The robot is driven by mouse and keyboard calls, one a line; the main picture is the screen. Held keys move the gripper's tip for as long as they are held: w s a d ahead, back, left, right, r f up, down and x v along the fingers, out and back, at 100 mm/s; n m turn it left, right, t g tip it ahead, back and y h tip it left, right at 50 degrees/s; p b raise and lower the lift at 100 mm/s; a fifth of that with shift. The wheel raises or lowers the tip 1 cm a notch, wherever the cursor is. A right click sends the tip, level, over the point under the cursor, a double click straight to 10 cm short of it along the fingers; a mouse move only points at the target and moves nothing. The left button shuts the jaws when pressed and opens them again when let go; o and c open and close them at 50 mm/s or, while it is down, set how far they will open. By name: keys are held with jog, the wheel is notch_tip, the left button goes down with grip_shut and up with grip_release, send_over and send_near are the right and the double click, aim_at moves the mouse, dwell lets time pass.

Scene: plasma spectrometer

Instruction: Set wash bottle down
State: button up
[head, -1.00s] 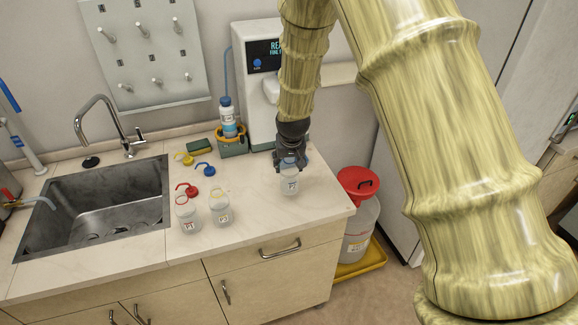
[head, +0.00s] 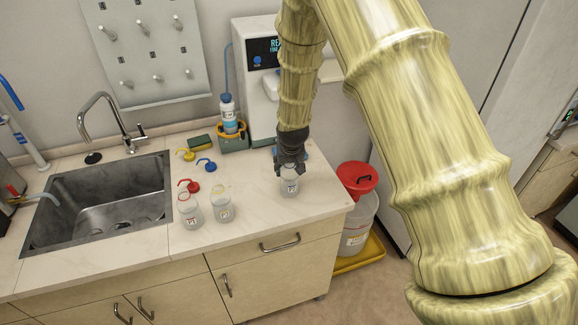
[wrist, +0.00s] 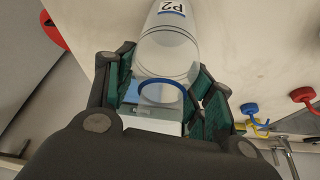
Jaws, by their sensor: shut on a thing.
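The wash bottle (head: 290,185) is a clear bottle with a label, upright at the right end of the counter. In the wrist view it (wrist: 168,50) shows a P2 label and a blue ring at its open neck. My gripper (head: 290,165) is above it, shut around its upper part, with green pads on either side of the neck in the wrist view (wrist: 162,82). The base looks at or very near the counter top; I cannot tell whether it touches.
Two similar open bottles (head: 191,213) (head: 222,206) stand left on the counter (head: 265,215). Red (head: 192,186), blue (head: 207,166) and yellow (head: 187,155) caps lie behind them. The sink (head: 100,205) is further left.

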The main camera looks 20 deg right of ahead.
jog(key=o, duration=1.4)
jog(key=shift+r, duration=0.15)
